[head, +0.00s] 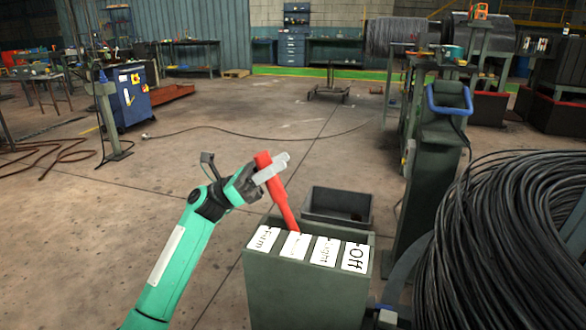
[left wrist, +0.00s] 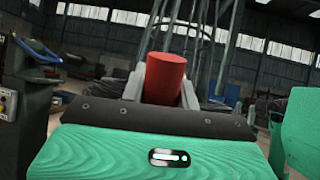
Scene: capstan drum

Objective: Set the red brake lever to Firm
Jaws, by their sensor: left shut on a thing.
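The red brake lever (head: 281,202) rises from the top of a dark green box (head: 300,285) and tilts to the left. Its foot is behind the second label from the left, and its upper end leans over toward the Firm label (head: 263,240). The box also carries a partly unreadable label (head: 295,246), a Light label (head: 325,252) and an Off label (head: 355,257). My left gripper (head: 270,168) is shut on the lever near its top. In the left wrist view, the lever's red end (left wrist: 166,78) stands between the fingers. My right gripper is not in view.
A dark open bin (head: 337,207) lies behind the box. A green machine post with a blue handle (head: 449,98) stands to the right. A large coil of black wire (head: 510,240) fills the right front. The floor left of the box is mostly clear.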

